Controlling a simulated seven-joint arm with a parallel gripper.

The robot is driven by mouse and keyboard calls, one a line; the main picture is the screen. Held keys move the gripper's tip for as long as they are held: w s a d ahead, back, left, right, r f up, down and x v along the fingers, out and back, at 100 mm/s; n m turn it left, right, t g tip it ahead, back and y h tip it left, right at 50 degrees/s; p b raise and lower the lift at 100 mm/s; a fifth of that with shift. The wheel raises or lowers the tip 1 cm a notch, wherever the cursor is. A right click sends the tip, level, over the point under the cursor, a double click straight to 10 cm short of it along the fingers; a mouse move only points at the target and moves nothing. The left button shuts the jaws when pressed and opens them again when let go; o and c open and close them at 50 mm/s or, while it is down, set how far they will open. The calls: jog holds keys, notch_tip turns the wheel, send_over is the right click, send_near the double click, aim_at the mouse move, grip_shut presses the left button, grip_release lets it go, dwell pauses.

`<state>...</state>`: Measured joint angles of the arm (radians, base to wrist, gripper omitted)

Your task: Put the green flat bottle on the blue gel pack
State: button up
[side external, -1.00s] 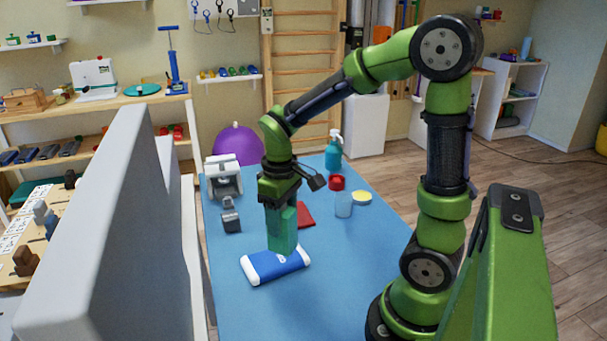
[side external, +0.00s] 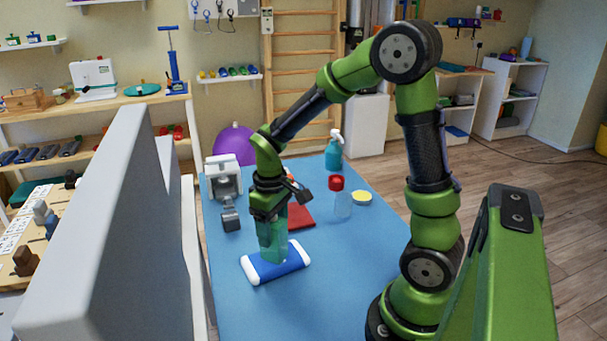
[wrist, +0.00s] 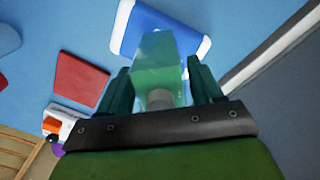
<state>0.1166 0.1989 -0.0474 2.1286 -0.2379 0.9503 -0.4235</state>
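The green flat bottle (side external: 273,243) is upright between the fingers of my gripper (side external: 270,232). Its lower end is over the blue gel pack (side external: 291,262), which has white ends and lies flat on the blue table. The bottle's base seems at or just above the pack; I cannot tell whether they touch. The blue gel pack (wrist: 150,30) is partly hidden behind the bottle there.
A flat red item (side external: 300,217) lies behind the pack. A grey-white device (side external: 223,178) is at the back left. The table's front is clear.

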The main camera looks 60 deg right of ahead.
jog(key=shift+o, duration=1.1)
notch_tip(320, 180, up, 12)
jog(key=shift+r, duration=0.15)
jog(key=s+a+r+m+t+y, duration=0.2)
jog(key=s+a+r+m+t, duration=0.1)
jog(key=s+a+t, duration=0.4)
jog(key=shift+s+a+m, duration=0.5)
jog(key=shift+s+a, duration=0.3)
jog(key=shift+s, duration=0.4)
jog(key=shift+o, duration=0.5)
